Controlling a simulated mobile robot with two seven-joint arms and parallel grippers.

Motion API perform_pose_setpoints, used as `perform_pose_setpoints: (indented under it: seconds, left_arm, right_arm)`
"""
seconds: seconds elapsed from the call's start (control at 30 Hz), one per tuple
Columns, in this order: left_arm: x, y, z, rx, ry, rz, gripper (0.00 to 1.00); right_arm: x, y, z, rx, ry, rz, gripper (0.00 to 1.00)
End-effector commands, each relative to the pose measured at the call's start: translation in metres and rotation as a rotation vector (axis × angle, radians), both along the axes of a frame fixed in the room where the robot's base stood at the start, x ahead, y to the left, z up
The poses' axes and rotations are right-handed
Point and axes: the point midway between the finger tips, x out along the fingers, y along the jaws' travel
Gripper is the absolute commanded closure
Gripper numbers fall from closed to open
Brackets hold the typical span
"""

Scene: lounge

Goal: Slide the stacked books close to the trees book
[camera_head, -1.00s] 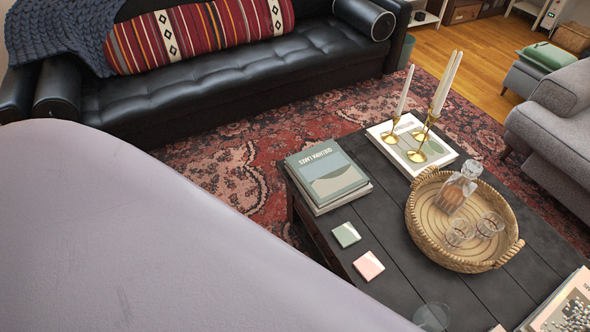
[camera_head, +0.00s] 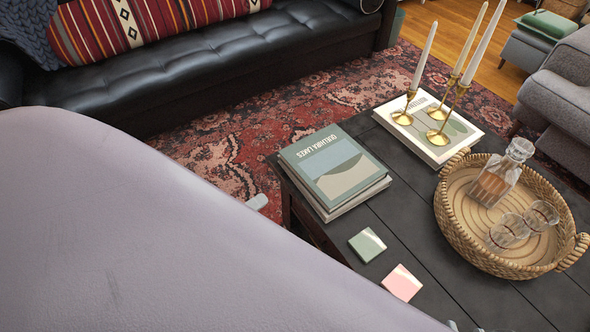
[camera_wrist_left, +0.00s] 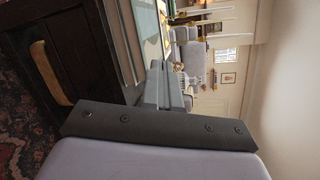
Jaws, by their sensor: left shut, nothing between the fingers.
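The stacked books (camera_head: 335,170) lie near the left corner of the dark coffee table, a green-grey cover with pale lettering on top. The book with green tree-like shapes (camera_head: 462,137), which I take as the trees book, lies behind and right of the stack, with a gap of bare table between. My left gripper (camera_head: 257,202) shows only as a small pale tip left of the stack; my arm hides the rest. In the left wrist view its shut, empty fingers (camera_wrist_left: 165,86) are close to the stack's edges (camera_wrist_left: 124,40); contact cannot be told.
Brass candlesticks (camera_head: 438,115) with white candles stand on the trees book. A woven tray (camera_head: 450,219) with a decanter and glasses is at right. Green (camera_head: 367,245) and pink (camera_head: 402,283) coasters lie in front of the stack. A black sofa (camera_head: 205,75) stands behind.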

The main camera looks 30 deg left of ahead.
Motion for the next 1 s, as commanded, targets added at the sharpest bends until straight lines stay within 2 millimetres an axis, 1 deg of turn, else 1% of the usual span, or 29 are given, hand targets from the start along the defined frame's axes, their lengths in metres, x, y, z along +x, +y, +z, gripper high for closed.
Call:
perform_pose_setpoints:
  seconds: [0.03,0.1,0.2,0.3,0.4,0.5,0.67,0.77,1.0]
  left_arm:
    - [0.002,0.007,-0.027,0.139,-0.052,-0.041,1.00]
    - [0.003,0.013,-0.041,0.343,-0.131,-0.101,1.00]
    - [0.003,0.021,-0.059,0.607,-0.240,-0.173,1.00]
    - [0.002,0.026,-0.073,0.821,-0.332,-0.230,1.00]
    - [0.000,0.030,-0.081,0.975,-0.402,-0.268,1.00]
    - [-0.001,0.032,-0.085,1.068,-0.445,-0.289,1.00]
    - [0.005,0.030,-0.085,1.116,-0.469,-0.299,1.00]
    - [0.018,0.024,-0.084,1.116,-0.472,-0.298,1.00]
    - [0.063,0.006,-0.084,1.113,-0.469,-0.297,1.00]
  right_arm:
    - [0.002,0.003,-0.023,0.004,-0.009,0.007,0.57]
    - [0.004,0.007,-0.034,0.010,-0.019,0.016,0.57]
    - [0.006,0.012,-0.046,0.018,-0.033,0.027,0.57]
    - [0.007,0.017,-0.055,0.024,-0.042,0.038,0.57]
    - [0.007,0.020,-0.060,0.028,-0.049,0.045,0.57]
    - [0.008,0.021,-0.062,0.030,-0.053,0.049,0.57]
    - [0.008,0.023,-0.061,0.034,-0.055,0.051,0.57]
    - [0.009,0.024,-0.061,0.041,-0.054,0.052,0.57]
    - [0.010,0.027,-0.064,0.066,-0.054,0.055,0.57]
